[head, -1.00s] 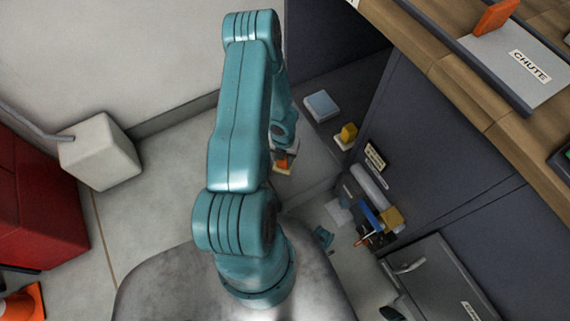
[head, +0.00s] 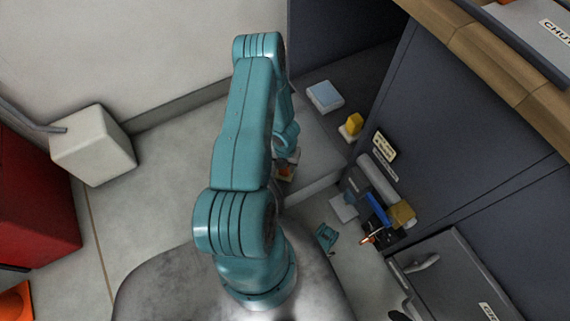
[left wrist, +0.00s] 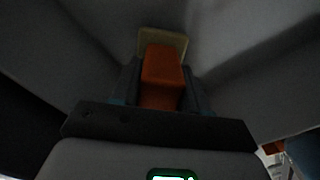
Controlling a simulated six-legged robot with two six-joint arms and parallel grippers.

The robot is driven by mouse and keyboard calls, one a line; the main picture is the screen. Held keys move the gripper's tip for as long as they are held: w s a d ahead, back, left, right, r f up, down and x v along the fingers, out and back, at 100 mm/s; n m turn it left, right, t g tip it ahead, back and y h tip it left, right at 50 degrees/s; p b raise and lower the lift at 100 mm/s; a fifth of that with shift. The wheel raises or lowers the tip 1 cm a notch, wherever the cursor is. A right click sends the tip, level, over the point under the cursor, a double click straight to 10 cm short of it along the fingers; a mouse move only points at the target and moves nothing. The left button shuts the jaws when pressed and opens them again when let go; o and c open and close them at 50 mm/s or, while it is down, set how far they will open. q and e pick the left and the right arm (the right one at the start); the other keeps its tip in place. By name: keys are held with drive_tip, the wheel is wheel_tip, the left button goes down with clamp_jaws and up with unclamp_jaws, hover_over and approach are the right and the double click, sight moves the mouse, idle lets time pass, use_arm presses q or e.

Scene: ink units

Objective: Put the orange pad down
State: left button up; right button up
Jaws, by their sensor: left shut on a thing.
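The orange pad (left wrist: 162,72) is an orange block on a pale yellowish plate. In the left wrist view it sits between the two fingers of my left gripper (left wrist: 163,92), which is shut on it. In the head view the orange pad (head: 286,172) shows as a small patch under my left gripper (head: 287,160), low over or on the grey ledge; I cannot tell whether it touches. My arm hides part of it. My right gripper does not show clearly in any view.
A yellow block (head: 354,123) on a pale base and a light blue pad (head: 324,97) stand on the grey ledge to the right. The dark cabinet (head: 450,130) walls off the right side. A blue part (head: 378,208) and a tan block (head: 402,213) are lower right. A white box (head: 93,146) stands left.

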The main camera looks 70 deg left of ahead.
use_arm(q)
drive_tip(key=shift+f, duration=0.25)
drive_tip(key=o, duration=1.2)
drive_tip(key=shift+r, duration=0.1)
drive_tip(key=shift+c, duration=0.2)
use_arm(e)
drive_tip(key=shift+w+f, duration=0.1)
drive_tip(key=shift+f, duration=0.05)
use_arm(q)
drive_tip(key=shift+r, duration=0.2)
wheel_tip(320, 180, up, 12)
drive_tip(key=p, duration=0.6)
drive_tip(key=shift+p, duration=0.3)
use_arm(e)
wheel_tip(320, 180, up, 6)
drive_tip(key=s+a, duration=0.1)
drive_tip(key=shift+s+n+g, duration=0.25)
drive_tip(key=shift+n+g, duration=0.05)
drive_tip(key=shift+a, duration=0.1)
